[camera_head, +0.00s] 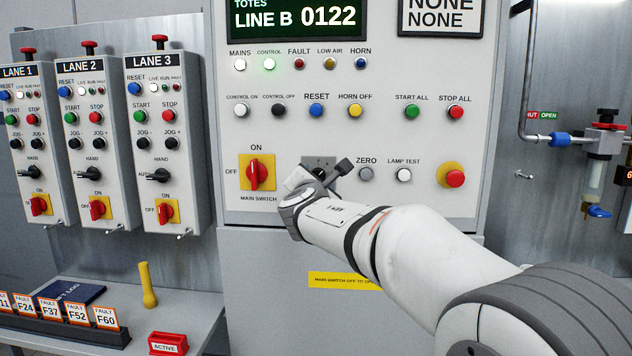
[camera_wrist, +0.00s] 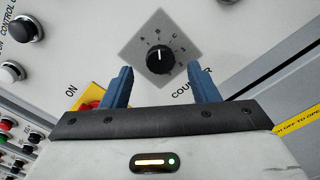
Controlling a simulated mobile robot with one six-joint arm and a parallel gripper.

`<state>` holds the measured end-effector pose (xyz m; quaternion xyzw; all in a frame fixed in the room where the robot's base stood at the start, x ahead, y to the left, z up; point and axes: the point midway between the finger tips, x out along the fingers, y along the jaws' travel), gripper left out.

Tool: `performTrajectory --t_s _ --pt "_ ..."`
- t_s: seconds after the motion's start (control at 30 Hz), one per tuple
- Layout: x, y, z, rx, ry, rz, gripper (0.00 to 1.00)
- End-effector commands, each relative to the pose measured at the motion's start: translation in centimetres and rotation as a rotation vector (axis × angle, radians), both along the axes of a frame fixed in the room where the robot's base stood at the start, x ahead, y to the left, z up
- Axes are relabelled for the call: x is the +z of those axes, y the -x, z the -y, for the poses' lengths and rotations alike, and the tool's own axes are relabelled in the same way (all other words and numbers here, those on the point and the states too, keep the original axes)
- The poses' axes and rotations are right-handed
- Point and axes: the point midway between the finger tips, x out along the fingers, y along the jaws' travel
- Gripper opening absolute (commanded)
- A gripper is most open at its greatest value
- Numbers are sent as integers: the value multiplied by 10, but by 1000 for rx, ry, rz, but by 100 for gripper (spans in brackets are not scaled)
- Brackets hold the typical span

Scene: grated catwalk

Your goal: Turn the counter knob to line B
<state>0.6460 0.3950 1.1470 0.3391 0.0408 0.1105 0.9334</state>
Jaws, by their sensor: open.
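The counter knob (camera_wrist: 160,57) is a round black knob on a grey square plate in the wrist view. Its white mark points up in that view, toward the letter that looks like B; A sits to the left and C to the right. My gripper (camera_wrist: 160,70) is open, its two blue fingers on either side of the knob with gaps, not visibly touching it. In the head view the knob is mostly hidden behind my gripper (camera_head: 325,178). The panel display (camera_head: 296,18) reads TOTES, LINE B, 0122.
The red main switch (camera_head: 256,172) on its yellow plate is close left of my gripper. The grey ZERO button (camera_head: 366,173) and white LAMP TEST button (camera_head: 404,174) are to the right, then the red stop button (camera_head: 455,179). A ledge with a yellow tool (camera_head: 148,285) lies lower left.

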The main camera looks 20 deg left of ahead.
Motion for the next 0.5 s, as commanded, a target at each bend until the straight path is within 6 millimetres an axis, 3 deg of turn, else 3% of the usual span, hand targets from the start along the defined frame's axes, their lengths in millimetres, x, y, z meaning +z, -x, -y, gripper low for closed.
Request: performTrajectory --t_s 0.2,0.5 --pt "-1 35 7 2 -1 -1 54" --pt "-1 47 10 1 0 -2 54"
